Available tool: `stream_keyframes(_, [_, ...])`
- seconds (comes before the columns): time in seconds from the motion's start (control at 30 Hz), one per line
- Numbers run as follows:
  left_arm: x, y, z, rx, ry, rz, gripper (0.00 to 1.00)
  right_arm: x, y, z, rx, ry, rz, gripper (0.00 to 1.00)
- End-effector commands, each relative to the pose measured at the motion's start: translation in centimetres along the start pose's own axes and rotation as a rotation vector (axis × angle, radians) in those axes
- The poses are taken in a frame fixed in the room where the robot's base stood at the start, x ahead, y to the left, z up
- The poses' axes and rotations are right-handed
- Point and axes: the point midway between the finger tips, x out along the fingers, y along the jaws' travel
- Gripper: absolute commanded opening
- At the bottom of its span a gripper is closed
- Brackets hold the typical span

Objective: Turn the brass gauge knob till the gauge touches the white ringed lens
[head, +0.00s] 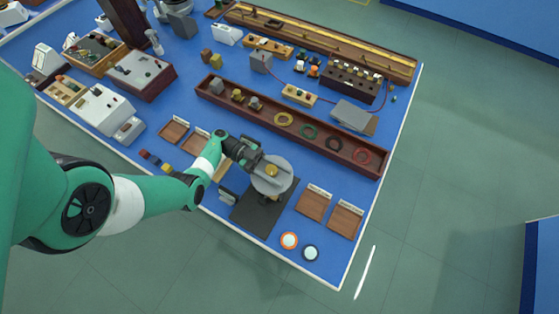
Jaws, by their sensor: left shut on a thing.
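The gauge (268,186) has a round pale grey disc and stands on a dark mat (255,217) near the bench's front edge. The brass gauge knob (271,170) is on top of the disc. My left gripper (264,166) reaches in from the left and is shut on the brass knob. The gauge's lower part is mostly hidden under the disc. I cannot make out a white ringed lens under the gauge, or whether the gauge touches one. My right gripper is not in view.
Two wooden trays (313,205) (345,220) stand right of the mat. A long brown tray (345,157) with coloured rings lies behind. A small grey block (228,197) is left of the mat.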

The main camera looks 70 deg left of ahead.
Motion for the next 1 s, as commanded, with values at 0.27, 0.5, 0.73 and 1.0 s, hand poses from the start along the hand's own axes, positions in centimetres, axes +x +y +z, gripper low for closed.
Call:
stream_keyframes(0.27, [-0.1, -0.1, -0.2, -0.002, -0.005, 0.152, 0.0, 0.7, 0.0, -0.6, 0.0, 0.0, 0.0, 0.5])
stream_keyframes(0.5, [-0.1, 0.3, 0.3, 0.002, -0.004, 0.256, 0.0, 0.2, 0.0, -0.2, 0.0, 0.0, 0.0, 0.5])
stream_keyframes(0.73, [-0.1, 0.7, 0.1, 0.002, -0.002, 0.313, 0.0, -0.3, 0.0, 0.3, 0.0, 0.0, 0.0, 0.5])
stream_keyframes(1.0, [-0.1, 0.9, -0.2, 0.002, 0.003, 0.335, 0.0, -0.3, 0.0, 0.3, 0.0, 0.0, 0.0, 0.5])
